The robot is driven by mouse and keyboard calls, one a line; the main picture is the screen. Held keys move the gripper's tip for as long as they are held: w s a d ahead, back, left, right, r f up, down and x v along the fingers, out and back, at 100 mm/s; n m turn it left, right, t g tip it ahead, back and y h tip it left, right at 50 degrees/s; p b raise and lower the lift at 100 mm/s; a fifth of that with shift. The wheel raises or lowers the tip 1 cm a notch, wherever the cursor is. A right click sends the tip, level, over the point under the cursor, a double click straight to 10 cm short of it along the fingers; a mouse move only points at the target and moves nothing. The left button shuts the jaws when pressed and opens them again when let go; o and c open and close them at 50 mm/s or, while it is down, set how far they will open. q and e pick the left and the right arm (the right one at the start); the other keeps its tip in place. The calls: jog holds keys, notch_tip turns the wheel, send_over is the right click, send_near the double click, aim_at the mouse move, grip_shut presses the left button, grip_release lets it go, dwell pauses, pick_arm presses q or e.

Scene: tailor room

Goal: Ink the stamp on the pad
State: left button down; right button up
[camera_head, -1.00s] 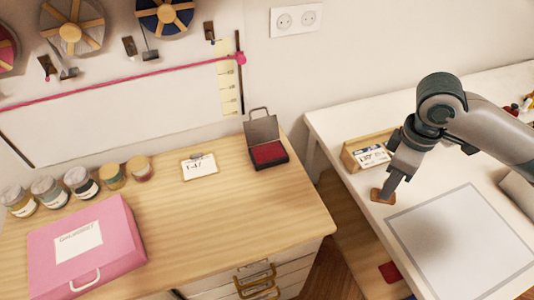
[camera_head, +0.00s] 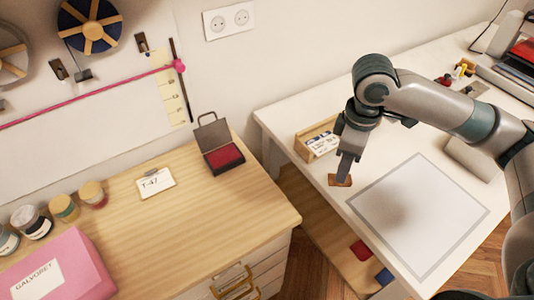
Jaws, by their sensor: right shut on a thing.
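The ink pad (camera_head: 224,155) is a red pad in a dark case with its lid open, on the wooden cabinet top. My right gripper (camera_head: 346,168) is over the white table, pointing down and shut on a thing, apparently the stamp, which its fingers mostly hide. A small brown square piece (camera_head: 339,181) shows right at the fingertips. I cannot tell whether it is the stamp's own base or a rest under it, or whether it is lifted off the table. The pad is to the left of the gripper, across a gap. My left gripper is not in view.
A card box (camera_head: 317,139) stands just left of my right gripper. A grey-bordered mat (camera_head: 420,225) lies in front. A label card (camera_head: 155,183), several jars and a pink case (camera_head: 60,272) are on the cabinet. A floor gap separates cabinet and table.

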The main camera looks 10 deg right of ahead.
jog(key=a+f+m+b, duration=0.1)
jog(key=a+m+b, duration=0.1)
jog(key=a+m, duration=0.5)
jog(key=shift+s+a+f+m, duration=0.15)
jog(key=shift+s+m, duration=0.05)
jog(key=shift+m, duration=1.5)
